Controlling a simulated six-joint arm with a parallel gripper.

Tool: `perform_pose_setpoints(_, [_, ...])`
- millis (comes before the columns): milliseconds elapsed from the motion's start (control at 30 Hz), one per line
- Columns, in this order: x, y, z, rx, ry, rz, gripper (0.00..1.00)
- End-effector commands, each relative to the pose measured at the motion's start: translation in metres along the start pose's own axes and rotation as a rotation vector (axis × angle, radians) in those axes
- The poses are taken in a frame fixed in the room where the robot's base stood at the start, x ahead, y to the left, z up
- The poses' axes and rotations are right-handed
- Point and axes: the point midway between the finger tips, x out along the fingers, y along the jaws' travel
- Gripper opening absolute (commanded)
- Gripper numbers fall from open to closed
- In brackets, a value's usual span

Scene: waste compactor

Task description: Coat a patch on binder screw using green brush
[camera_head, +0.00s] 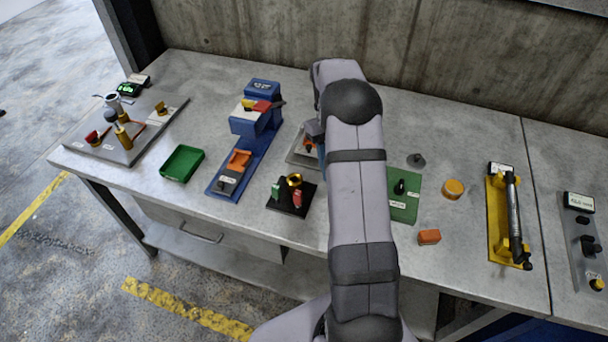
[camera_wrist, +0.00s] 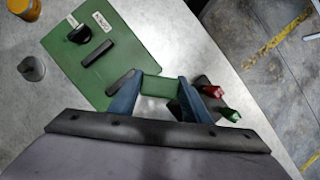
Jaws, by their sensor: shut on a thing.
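My gripper (camera_wrist: 158,90) has two blue fingers shut on a green block-like piece (camera_wrist: 159,86) in the wrist view. Whether this piece is the green brush I cannot tell. It is above the bench near the corner of a green board (camera_wrist: 135,45). Beside my fingers is a dark stand with a red-ended piece (camera_wrist: 212,91) and a green-ended piece (camera_wrist: 231,115). In the head view the stand (camera_head: 291,199) also carries a gold ring (camera_head: 294,180). My arm hides the gripper's fingertips there. I cannot single out the binder screw.
The green board (camera_head: 406,208) carries a black knob (camera_wrist: 79,34) and a dark bar (camera_wrist: 97,54). A green tray (camera_head: 183,164) and a blue fixture (camera_head: 228,183) are left.

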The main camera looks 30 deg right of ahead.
Motion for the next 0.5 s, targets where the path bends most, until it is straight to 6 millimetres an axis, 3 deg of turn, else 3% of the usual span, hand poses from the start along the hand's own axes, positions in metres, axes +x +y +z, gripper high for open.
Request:
perform_pose_setpoints(33, [-0.001,0.022,0.003,-0.031,-0.001,0.014,0.25])
perform_pose_setpoints(267, [0.007,0.121,0.021,-0.235,0.0,0.1,0.25])
perform_pose_setpoints(500, [0.021,0.22,0.06,-0.451,0.0,0.189,0.25])
